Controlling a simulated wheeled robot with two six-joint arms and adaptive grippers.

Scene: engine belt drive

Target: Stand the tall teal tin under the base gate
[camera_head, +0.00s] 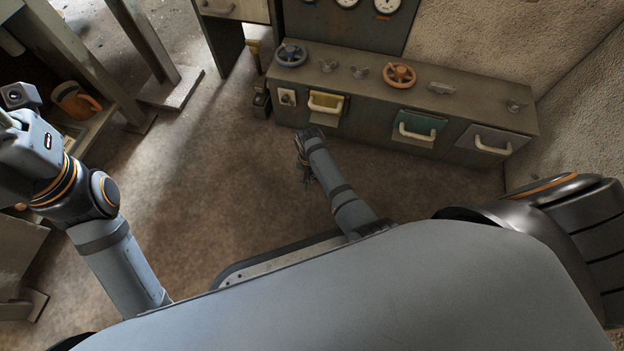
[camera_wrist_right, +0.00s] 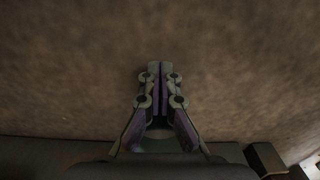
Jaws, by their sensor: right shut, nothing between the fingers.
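No tall teal tin can be made out in either view, and I cannot tell which part is the base gate. My right gripper (camera_head: 307,180) hangs over the bare floor in front of the low cabinet. The right wrist view shows the same gripper (camera_wrist_right: 160,68) with its fingers together and empty, pointing at brown floor. My left arm comes in at the left edge. Only a little of its gripper (camera_head: 8,120) shows there, too little to tell whether it is open or shut.
The low cabinet (camera_head: 365,127) has yellow (camera_head: 326,104), teal (camera_head: 418,125) and grey (camera_head: 491,139) panels with pale handles. An orange container (camera_head: 75,101) stands on a left shelf. The middle floor is clear.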

